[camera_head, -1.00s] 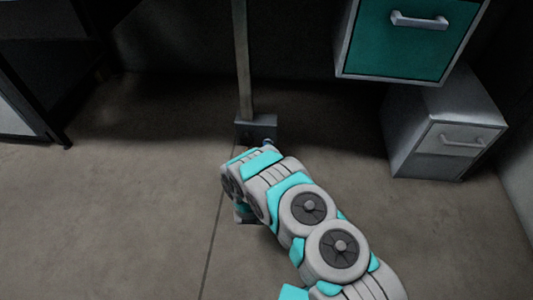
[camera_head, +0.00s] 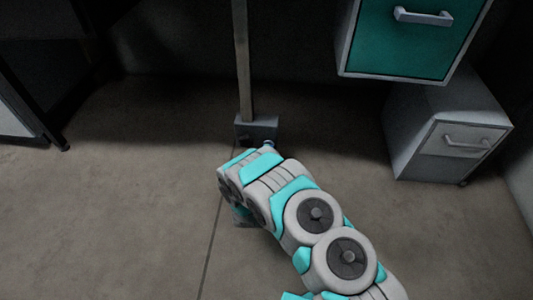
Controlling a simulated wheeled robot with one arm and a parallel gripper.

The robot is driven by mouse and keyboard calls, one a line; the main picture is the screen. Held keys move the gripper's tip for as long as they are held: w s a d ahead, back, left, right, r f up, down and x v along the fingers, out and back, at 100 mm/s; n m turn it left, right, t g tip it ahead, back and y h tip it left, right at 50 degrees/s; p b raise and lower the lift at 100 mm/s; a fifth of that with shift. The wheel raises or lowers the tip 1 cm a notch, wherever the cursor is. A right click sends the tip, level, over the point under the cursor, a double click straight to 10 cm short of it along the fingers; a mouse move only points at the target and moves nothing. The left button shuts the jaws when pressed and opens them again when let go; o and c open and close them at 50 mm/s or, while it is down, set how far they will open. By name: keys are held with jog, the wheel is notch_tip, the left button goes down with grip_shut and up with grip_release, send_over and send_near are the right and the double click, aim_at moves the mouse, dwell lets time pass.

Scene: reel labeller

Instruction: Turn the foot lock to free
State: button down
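A grey block (camera_head: 257,129) stands on the floor at the foot of an upright post (camera_head: 242,60), near the middle of the head view. It looks like the foot lock housing. A small bluish knob-like part (camera_head: 268,144) shows at its lower right, just above my arm; whether it is the lock's handle or part of my arm I cannot tell. My arm reaches up from the lower right, and its end link lies just in front of the block. My gripper is hidden behind or under my arm, so its fingers and any contact do not show.
A teal drawer (camera_head: 405,38) with a grey handle hangs at the upper right. A grey cabinet (camera_head: 440,135) stands on the floor below it. A dark frame (camera_head: 25,100) stands at the left. The floor (camera_head: 120,200) left of my arm is clear.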

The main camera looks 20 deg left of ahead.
dwell(0.3)
jog(key=c, duration=0.9)
grip_release()
jog(key=shift+o, duration=0.2)
jog(key=shift+s, duration=0.1)
jog(key=v, duration=0.7)
jog(key=shift+s+p, duration=0.35)
jog(key=shift+p, duration=0.05)
